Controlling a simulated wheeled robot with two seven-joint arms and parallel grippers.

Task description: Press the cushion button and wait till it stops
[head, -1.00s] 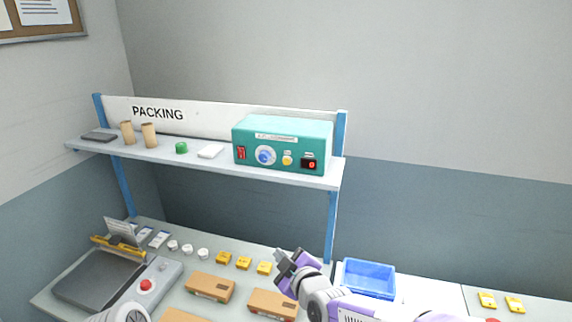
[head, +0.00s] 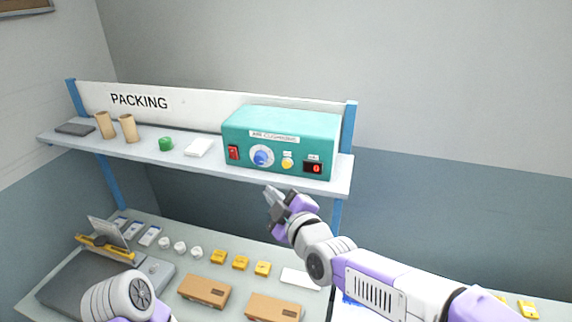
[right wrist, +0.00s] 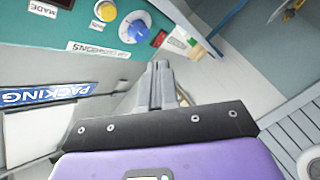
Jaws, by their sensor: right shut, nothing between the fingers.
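The teal air cushion machine (head: 290,128) stands on the shelf. Its front has a red switch (head: 233,153), a blue dial (head: 262,157), a yellow button (head: 287,163) and a small red display (head: 313,168). My right gripper (head: 270,195) is shut and empty, just below and in front of the shelf edge, under the dial and button. In the right wrist view, the shut fingers (right wrist: 161,75) point toward the machine's front, with the yellow button (right wrist: 106,11) and blue dial (right wrist: 134,27) beyond them, apart from the fingertips. My left gripper is not in view; only part of my left arm shows.
The shelf (head: 190,158) also holds cardboard tubes (head: 128,128), a green roll (head: 166,144) and a white pad (head: 199,147). On the bench below are brown boxes (head: 204,290), yellow pieces (head: 240,263) and a grey device with a yellow bar (head: 105,247).

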